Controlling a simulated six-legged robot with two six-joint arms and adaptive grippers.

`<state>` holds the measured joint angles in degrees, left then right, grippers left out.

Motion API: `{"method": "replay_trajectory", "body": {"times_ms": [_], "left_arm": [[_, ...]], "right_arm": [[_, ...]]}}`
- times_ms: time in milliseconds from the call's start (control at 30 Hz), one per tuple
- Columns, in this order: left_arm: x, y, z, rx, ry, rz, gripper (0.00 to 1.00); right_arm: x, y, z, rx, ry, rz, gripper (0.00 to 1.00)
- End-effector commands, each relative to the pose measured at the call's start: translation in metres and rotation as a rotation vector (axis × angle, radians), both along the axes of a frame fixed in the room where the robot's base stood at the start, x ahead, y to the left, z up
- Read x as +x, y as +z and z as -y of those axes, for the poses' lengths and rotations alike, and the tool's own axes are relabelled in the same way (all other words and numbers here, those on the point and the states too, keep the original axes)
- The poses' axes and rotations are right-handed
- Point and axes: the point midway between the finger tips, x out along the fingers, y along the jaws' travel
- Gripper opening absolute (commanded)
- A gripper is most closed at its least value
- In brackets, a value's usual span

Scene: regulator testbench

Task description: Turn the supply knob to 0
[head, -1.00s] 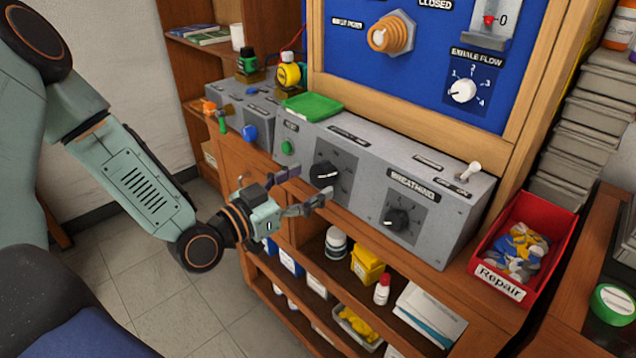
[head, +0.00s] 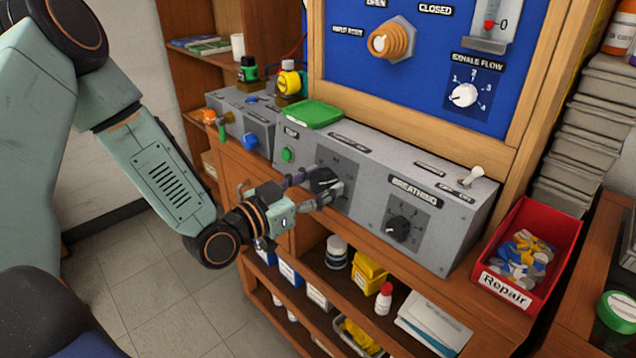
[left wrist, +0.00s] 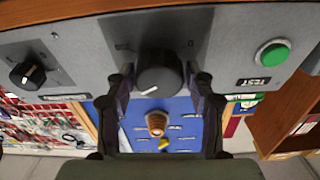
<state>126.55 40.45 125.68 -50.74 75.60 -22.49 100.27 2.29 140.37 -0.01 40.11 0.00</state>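The black knob (head: 324,179) on the left dial of the long grey box fits the supply knob, but its label is too small to read. In the left wrist view the knob (left wrist: 158,73) sits between my fingertips, its white mark toward the lower left. My left gripper (head: 318,189) is at the dial, one finger on each side of the knob. In the left wrist view the gripper (left wrist: 160,80) is open, with narrow gaps beside the knob; contact is not clear. The fingers hide part of the dial scale. My right gripper is out of view.
The BREATHING knob (head: 402,227) is to the right on the same box (head: 365,190). A green button (head: 287,155) is to the left and a green tray (head: 311,114) lies on top. A toggle switch (head: 472,176) stands at the right end. A red Repair bin (head: 530,250) is beyond.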

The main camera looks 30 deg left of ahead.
Motion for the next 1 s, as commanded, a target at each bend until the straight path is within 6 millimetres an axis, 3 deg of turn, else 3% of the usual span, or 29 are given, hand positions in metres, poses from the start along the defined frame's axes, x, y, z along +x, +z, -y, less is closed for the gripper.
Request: {"method": "replay_trajectory", "body": {"times_ms": [400, 733, 1000], "left_arm": [[-0.0003, -0.0001, 0.0001, 0.0, 0.0, 0.0, 0.16], [-0.0004, -0.0003, 0.0004, -0.051, 0.011, -0.018, 0.16], [-0.0005, -0.0012, 0.0009, -0.225, 0.047, -0.08, 0.16]], "right_arm": [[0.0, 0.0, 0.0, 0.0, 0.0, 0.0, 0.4], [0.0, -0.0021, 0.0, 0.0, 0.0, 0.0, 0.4], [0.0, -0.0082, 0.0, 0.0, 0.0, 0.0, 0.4]]}}
